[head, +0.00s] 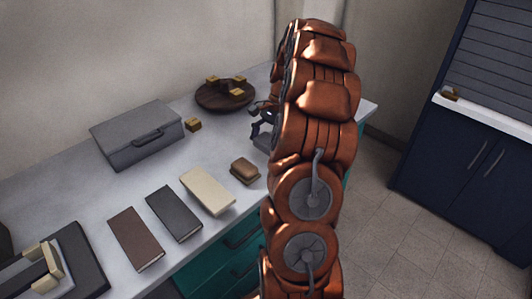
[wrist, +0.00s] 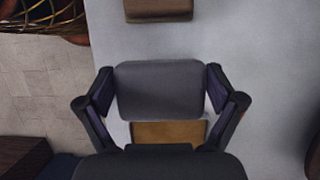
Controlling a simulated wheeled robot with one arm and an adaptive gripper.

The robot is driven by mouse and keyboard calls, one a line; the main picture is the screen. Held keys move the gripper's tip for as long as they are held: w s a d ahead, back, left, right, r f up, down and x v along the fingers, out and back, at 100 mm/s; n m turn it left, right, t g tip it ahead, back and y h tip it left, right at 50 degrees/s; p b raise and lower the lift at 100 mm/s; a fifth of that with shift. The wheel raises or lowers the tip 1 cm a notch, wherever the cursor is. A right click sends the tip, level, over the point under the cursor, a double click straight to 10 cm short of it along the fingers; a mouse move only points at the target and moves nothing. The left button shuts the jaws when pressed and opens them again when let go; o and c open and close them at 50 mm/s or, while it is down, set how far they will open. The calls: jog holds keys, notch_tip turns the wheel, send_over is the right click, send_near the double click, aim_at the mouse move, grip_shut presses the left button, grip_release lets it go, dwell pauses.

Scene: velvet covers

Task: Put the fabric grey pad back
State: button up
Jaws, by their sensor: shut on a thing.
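The grey pad (wrist: 160,90), a rounded slab, sits between the two fingers of my gripper (wrist: 160,92) in the wrist view. The fingers are shut on its left and right ends. A tan wooden-looking piece (wrist: 168,132) shows just below the pad; I cannot tell whether they touch. In the head view my gripper (head: 263,127) is at the right part of the worktop, partly behind my arm, and the pad cannot be made out there.
On the worktop (head: 75,190) are a brown block (head: 245,171), cream, dark and brown books (head: 207,190), a grey case (head: 140,140), a small wooden block (head: 193,125) and a round tray (head: 225,104) with several small blocks. A blue cabinet (head: 470,150) stands right, across open floor.

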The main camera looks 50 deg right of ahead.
aim_at(266, 161)
jog(key=shift+f, duration=2.15)
jog(key=shift+f, duration=0.15)
jog(key=o, duration=0.9)
jog(key=shift+c, duration=0.2)
jog(key=b+v, duration=0.1)
jog(key=v, duration=1.1)
jog(key=shift+r, duration=0.25)
